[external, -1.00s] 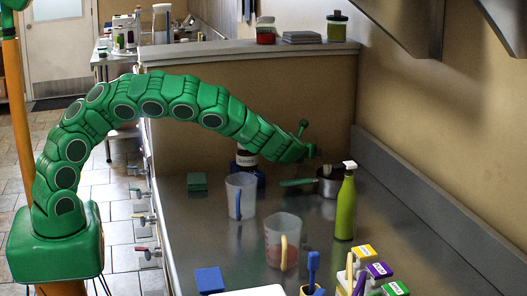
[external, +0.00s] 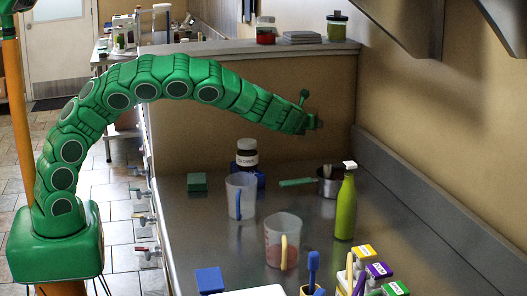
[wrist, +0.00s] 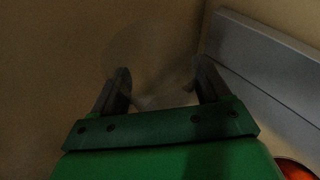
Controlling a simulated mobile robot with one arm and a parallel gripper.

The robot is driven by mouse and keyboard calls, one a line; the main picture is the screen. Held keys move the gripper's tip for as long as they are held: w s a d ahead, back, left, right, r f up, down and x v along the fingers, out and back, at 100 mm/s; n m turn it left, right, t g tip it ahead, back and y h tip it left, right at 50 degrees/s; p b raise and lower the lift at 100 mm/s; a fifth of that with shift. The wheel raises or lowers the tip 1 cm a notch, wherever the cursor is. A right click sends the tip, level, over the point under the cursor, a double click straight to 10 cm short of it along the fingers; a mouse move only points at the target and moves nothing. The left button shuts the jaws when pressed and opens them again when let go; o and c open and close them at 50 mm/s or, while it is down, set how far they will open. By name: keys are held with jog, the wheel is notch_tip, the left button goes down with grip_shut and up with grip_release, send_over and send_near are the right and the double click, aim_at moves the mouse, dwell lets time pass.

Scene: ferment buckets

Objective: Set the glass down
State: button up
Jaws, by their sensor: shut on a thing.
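My gripper (external: 312,121) is raised above the back of the steel counter (external: 300,220), in front of the low partition wall. In the dim wrist view, its two dark fingers (wrist: 162,80) stand apart around a faint, see-through shape. This looks like the glass (wrist: 158,58), held between the fingers. Its outline is too dark to tell its height or tilt. In the external view I cannot make the glass out at the gripper.
Below the gripper stand a pot (external: 330,187) with a green handle and a green bottle (external: 345,210). A ledge (external: 230,48) holds jars. Bare counter lies right of the bottle.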

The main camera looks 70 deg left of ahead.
jog(key=s+d+h, duration=0.1)
jog(key=s+d, duration=0.3)
jog(key=d, duration=0.7)
jog(key=s+d, duration=0.4)
jog(key=d, duration=0.7)
jog(key=s+d+r+m, duration=0.1)
jog(key=s+d, duration=1.2)
jog(key=d, duration=0.2)
jog(key=s+d+r+t+h, duration=0.1)
jog(key=s+d, duration=0.3)
jog(key=s, duration=0.4)
jog(key=s+d, duration=0.4)
jog(key=s, duration=0.5)
jog(key=s+a+r+m+t, duration=0.1)
jog(key=s, duration=1.6)
jog(key=shift+w+d+f, duration=1.35)
jog(key=shift+w+f, duration=0.3)
jog(key=shift+w, duration=0.2)
jog(key=shift+w+d+f, duration=1.3)
jog(key=shift+w+f, duration=0.35)
jog(key=shift+w, duration=0.15)
jog(key=shift+w+d+f, duration=1.35)
jog(key=shift+w+f, duration=0.3)
jog(key=shift+w, duration=0.2)
jog(key=shift+f, duration=1.45)
